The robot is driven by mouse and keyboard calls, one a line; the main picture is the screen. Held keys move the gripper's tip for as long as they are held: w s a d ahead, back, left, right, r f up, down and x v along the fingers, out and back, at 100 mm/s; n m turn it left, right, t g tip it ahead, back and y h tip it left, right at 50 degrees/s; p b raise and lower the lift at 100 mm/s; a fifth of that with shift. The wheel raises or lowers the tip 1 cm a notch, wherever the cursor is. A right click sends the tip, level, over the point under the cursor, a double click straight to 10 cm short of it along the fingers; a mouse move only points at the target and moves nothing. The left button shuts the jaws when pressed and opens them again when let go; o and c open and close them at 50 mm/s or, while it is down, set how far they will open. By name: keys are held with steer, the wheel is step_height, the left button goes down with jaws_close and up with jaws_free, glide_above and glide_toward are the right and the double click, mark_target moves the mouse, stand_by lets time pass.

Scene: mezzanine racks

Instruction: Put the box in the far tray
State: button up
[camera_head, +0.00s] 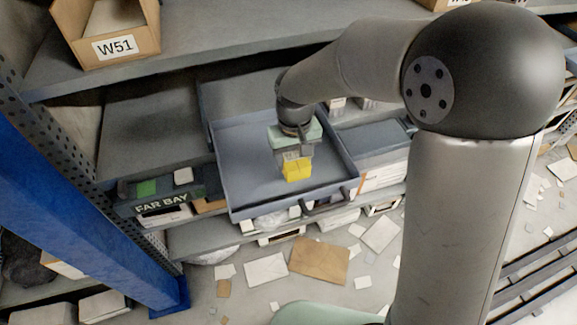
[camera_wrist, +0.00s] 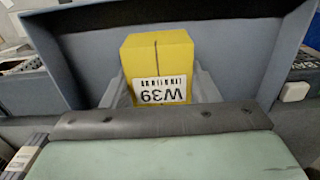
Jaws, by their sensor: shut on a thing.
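The box is yellow with a white label. It shows under my gripper (camera_head: 294,160) in the head view (camera_head: 297,171), and the label reads W39, upside down, in the wrist view (camera_wrist: 158,58). My gripper is shut on it, with a grey finger on each side in the wrist view (camera_wrist: 160,88). The far tray is a grey-blue open tray (camera_head: 245,190) at the bay marked FAR BAY. The box and gripper appear over the tray's inside. I cannot tell whether the box touches the tray floor. Nothing else shows in the tray.
A FAR BAY sign (camera_head: 162,204) is on the shelf edge left of the tray. A cardboard bin marked W51 (camera_head: 108,35) stands on the upper shelf. A blue upright (camera_head: 75,190) is at left. Cards and papers lie on the floor (camera_head: 320,261).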

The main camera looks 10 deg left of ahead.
mark_target(289, 156)
steer(key=shift+s+a+f, duration=0.15)
steer(key=shift+a+f, duration=0.3)
steer(key=shift+f, duration=0.1)
steer(key=shift+a+f, duration=0.2)
steer(key=shift+f, duration=1.5)
steer(key=shift+f, duration=0.1)
steer(key=shift+f, duration=0.15)
steer(key=o, duration=1)
step_height(289, 156, up, 13)
steer(key=shift+f, duration=0.2)
